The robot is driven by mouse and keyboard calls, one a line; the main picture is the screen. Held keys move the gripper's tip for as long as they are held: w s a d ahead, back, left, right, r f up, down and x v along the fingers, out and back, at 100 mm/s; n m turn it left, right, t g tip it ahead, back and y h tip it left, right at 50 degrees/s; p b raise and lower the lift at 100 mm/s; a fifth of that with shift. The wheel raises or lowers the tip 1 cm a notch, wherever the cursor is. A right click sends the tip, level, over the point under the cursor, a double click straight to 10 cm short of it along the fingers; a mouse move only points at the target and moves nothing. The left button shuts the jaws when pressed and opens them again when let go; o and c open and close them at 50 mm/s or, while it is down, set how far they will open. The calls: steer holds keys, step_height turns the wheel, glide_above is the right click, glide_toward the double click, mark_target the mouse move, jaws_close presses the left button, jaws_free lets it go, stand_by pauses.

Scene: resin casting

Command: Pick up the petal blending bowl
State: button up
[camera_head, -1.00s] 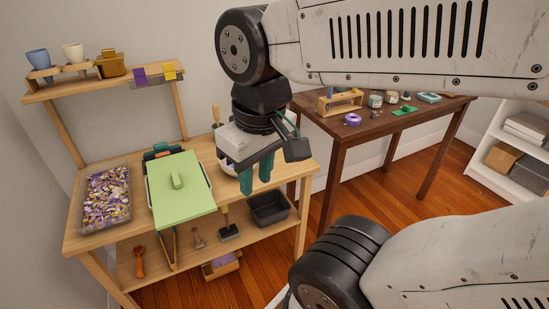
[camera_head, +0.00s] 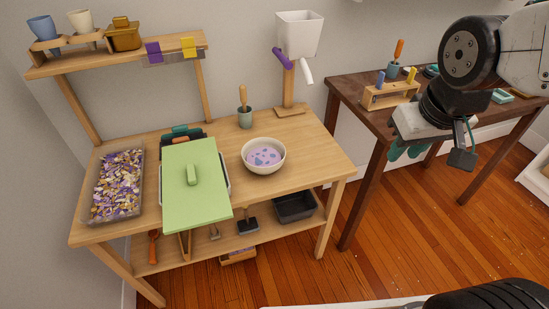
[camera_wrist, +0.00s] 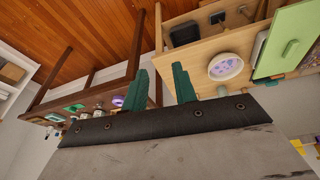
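The petal blending bowl (camera_head: 264,165) is a round cream bowl with a purple, speckled mix inside. It stands upright on the right part of the light wooden bench (camera_head: 300,160). It also shows in the wrist view (camera_wrist: 225,67), right of the fingers. My gripper (camera_head: 403,152) is well to the right of the bowl, in front of the dark table and apart from the bowl. In the wrist view my gripper (camera_wrist: 160,72) has its two teal fingers spread with nothing between them.
A green-lidded box (camera_head: 195,205) and a tray of petals (camera_head: 118,185) stand left of the bowl. Behind it are a small pot with a tool (camera_head: 244,116) and a white hopper on a post (camera_head: 298,35). The dark table (camera_head: 355,100) is to the right.

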steer(key=w+a+f+n+t+y, duration=0.1)
steer(key=w+a+f+t, duration=0.1)
steer(key=w+a+f, duration=0.3)
steer(key=w+a+f+n+t, duration=0.1)
steer(key=w+f+n, duration=0.1)
steer(key=w, duration=0.5)
steer(key=n+t+y, duration=0.4)
steer(key=n+y, duration=0.1)
steer(key=y, duration=0.2)
glide_toward(250, 163)
steer(key=shift+w+a+f, duration=0.3)
steer(key=shift+w+f, duration=0.15)
steer(key=shift+w, duration=0.25)
steer(key=shift+w+a+f, duration=0.1)
steer(key=shift+a+f, duration=0.05)
steer(key=shift+a, duration=0.05)
steer(key=x, duration=0.7)
steer(key=shift+w+a, duration=0.15)
jaws_close()
